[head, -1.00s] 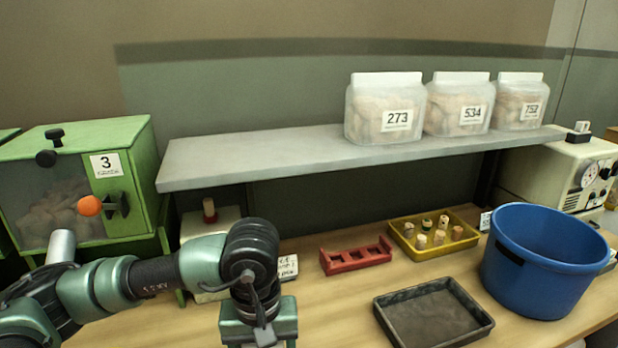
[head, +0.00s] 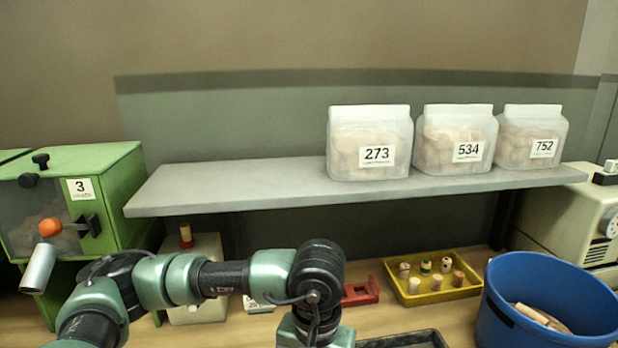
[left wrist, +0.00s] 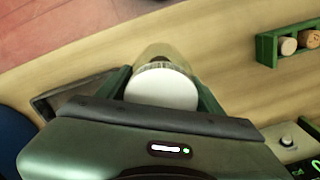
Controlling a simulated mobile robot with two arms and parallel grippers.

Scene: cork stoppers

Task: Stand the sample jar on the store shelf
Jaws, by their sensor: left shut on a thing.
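A jar with a round white lid (left wrist: 161,88) and a clear, yellowish body shows in the left wrist view. My left gripper (left wrist: 163,82) is shut on it, one green finger on each side. In the head view only my left arm shows; its gripper and the jar are below the lower edge. The grey store shelf (head: 235,190) runs across behind and above the bench. My right gripper is in neither view.
Translucent containers labelled 273 (head: 369,148), 534 (head: 456,145) and 752 (head: 533,143) stand on the shelf's middle and right; its left part is bare. A green cabinet (head: 118,205) stands left, a blue bucket (head: 548,292) right. A yellow tray (head: 433,292) holds corks.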

